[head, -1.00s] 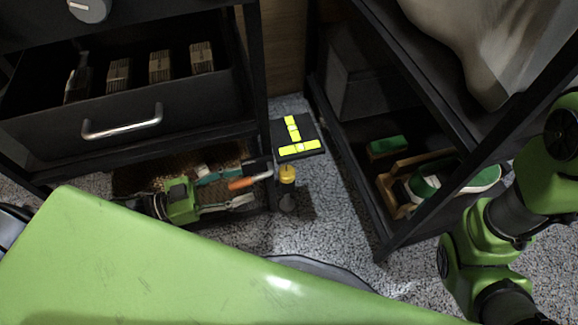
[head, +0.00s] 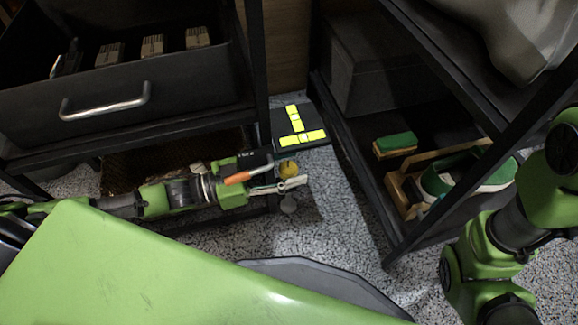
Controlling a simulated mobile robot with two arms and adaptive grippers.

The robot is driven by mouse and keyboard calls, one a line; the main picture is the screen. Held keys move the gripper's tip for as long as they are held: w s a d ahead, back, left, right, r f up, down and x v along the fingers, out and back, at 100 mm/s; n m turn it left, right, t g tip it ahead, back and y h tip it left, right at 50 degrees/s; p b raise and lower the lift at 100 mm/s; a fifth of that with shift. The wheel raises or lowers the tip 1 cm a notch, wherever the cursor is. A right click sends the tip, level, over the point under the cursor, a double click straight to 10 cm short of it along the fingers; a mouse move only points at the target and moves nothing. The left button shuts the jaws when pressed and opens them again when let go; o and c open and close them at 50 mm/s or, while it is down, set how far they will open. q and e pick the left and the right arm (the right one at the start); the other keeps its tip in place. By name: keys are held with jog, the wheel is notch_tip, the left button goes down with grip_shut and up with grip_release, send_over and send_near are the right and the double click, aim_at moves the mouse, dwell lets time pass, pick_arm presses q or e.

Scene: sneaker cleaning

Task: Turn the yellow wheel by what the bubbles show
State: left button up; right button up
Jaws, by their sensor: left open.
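The yellow wheel (head: 289,167) is a small round knob at the front edge of a low black plate, by the foot of the rack. On the plate, the bubble level (head: 300,124) shows bright yellow vials in a T shape; the bubbles are too small to read. My left gripper (head: 288,174) reaches in from the left, low down, with its fingers open at the wheel. The lower finger passes just below the wheel in the picture; the upper one is partly hidden. I cannot tell whether either touches the wheel. My right gripper is out of view.
The open drawer (head: 150,95) hangs above the left arm. At right, a dark rack holds a green-topped brush (head: 395,143) and a wooden tray (head: 402,194) with a green-and-white shoe. Speckled floor lies between.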

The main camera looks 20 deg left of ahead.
pick_arm(q)
jog(key=c, duration=1.1)
jog(key=shift+w+g, duration=0.1)
jog(key=shift+g, duration=0.2)
jog(key=shift+m+g+h, duration=0.5)
jog(key=shift+m, duration=0.1)
jog(key=o, duration=1.1)
jog(key=shift+n+t+y, duration=0.3)
jog(key=shift+n+t, duration=0.1)
